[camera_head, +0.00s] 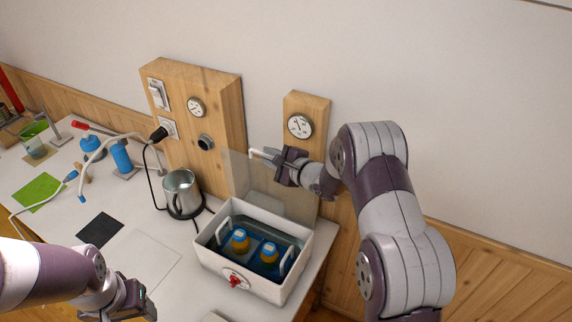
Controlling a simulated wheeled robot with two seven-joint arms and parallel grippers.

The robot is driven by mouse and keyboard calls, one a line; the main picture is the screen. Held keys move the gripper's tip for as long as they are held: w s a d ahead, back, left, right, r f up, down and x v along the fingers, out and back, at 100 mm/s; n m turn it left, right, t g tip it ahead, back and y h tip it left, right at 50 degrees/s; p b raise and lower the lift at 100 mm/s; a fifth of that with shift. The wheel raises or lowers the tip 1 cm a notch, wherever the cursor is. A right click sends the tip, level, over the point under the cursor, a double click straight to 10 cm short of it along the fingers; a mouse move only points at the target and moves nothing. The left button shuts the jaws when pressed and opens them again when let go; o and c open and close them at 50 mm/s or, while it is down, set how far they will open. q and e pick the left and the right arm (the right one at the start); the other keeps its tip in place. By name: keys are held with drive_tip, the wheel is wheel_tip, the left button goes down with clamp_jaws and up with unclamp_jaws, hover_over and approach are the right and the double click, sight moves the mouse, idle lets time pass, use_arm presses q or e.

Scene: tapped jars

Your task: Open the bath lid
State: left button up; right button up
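The bath (212,252) is a white box on the table with a red knob on its front. Two blue jars with orange caps, a left jar (240,240) and a right jar (269,254), stand inside in the water. The bath's clear lid (262,192) stands raised, near upright, at the back edge, so the bath is open on top. My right gripper (272,158) is at the lid's white handle (257,153), shut around it, with the handle's end showing to the left. My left gripper (136,302) is low at the front left, away from the bath; its fingers are not clear.
A metal mug (181,192) stands behind and left of the bath, near a black cable. A wooden panel (215,102) with switch and gauge and a wooden post (293,108) with a dial stand behind.

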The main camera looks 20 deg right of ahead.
drive_tip(key=b+v, duration=0.2)
drive_tip(key=v, duration=0.8)
drive_tip(key=shift+s+r, duration=0.15)
drive_tip(key=shift+s, duration=0.1)
drive_tip(key=shift+d, duration=0.1)
